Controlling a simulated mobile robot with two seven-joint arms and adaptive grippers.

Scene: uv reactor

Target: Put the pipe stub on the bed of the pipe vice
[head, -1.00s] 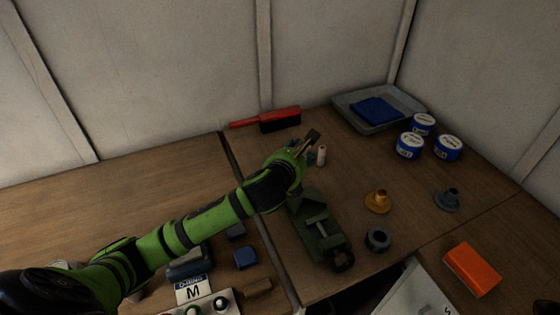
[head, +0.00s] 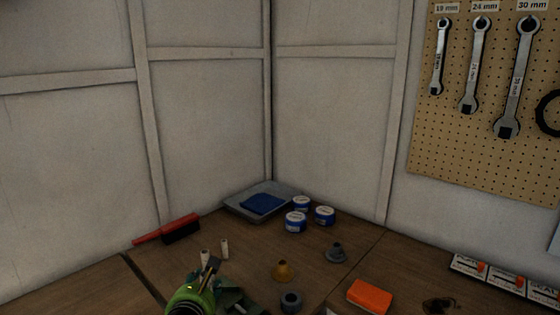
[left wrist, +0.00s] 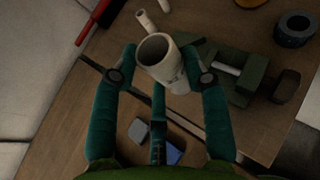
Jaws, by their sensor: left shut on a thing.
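My left gripper (head: 207,272) is shut on the pipe stub, a short cream hollow cylinder (left wrist: 158,58). In the left wrist view it sits between the two fingers of the gripper (left wrist: 160,68), with its open end towards the camera. In the head view the stub (head: 205,256) shows above the fingers, over the table. The green pipe vice (head: 232,297) is right beside the gripper and partly hidden by it. In the left wrist view the vice (left wrist: 246,85) lies to the right of the stub, its bed partly hidden. My right gripper is not in view.
A second cream tube (head: 225,248) stands close behind the gripper. A brass fitting (head: 283,271), dark ring (head: 291,302) and grey fitting (head: 336,254) stand to the right. Behind are a red brush (head: 170,230), tray (head: 235,206) and blue-white tins (head: 296,222). An orange block (head: 370,296) lies front right.

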